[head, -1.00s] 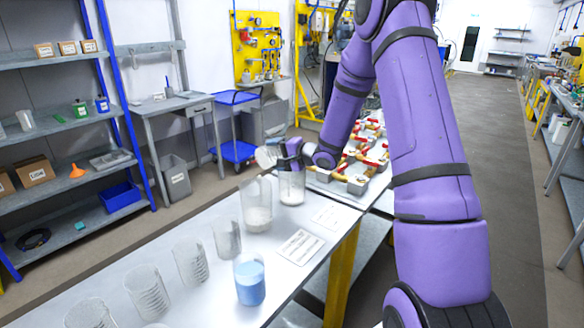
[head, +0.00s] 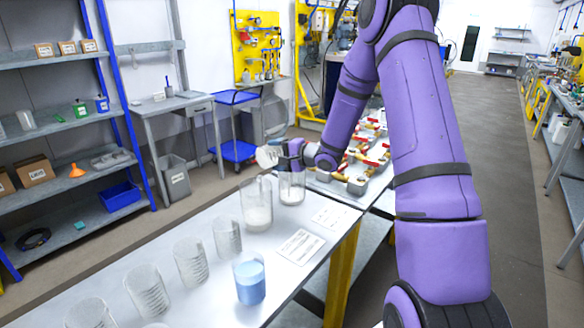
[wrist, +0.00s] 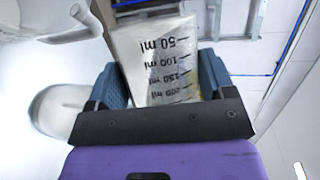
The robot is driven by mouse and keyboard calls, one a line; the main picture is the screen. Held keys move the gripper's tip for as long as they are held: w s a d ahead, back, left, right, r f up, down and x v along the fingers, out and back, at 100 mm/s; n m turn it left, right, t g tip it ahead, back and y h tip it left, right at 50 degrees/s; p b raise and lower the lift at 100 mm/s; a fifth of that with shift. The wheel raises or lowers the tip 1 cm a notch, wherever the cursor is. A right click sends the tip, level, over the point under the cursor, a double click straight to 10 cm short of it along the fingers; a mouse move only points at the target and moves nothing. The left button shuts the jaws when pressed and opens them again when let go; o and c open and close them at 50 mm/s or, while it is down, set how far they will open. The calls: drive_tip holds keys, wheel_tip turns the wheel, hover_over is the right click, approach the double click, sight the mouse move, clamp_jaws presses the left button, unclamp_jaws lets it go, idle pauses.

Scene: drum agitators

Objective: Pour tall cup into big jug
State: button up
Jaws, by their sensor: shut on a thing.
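My gripper (head: 286,155) is shut on a clear measuring cup (head: 267,157), held tilted to the left above the far end of the bench. In the wrist view this cup (wrist: 155,60) sits between the fingers, with its black ml marks upside down. I cannot clearly tell its contents. A tall clear jug (head: 257,205) with white contents stands upright on the bench, below and left of the gripper. In the wrist view a clear vessel with a handle (wrist: 45,18) is partly seen at top left. The gripper hides part of the held cup.
A clear cup with white contents (head: 291,188) stands beside the jug, under the gripper. A cup of blue liquid (head: 249,279) and several empty clear cups (head: 190,262) stand nearer on the bench. A printed sheet (head: 300,247) lies flat. Pipe fittings (head: 362,165) lie behind.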

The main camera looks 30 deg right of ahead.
drive_tip(key=shift+d+r+m, duration=0.1)
drive_tip(key=shift+d+m, duration=0.1)
drive_tip(key=shift+m, duration=0.1)
idle(0.4)
drive_tip(key=shift+a, duration=0.1)
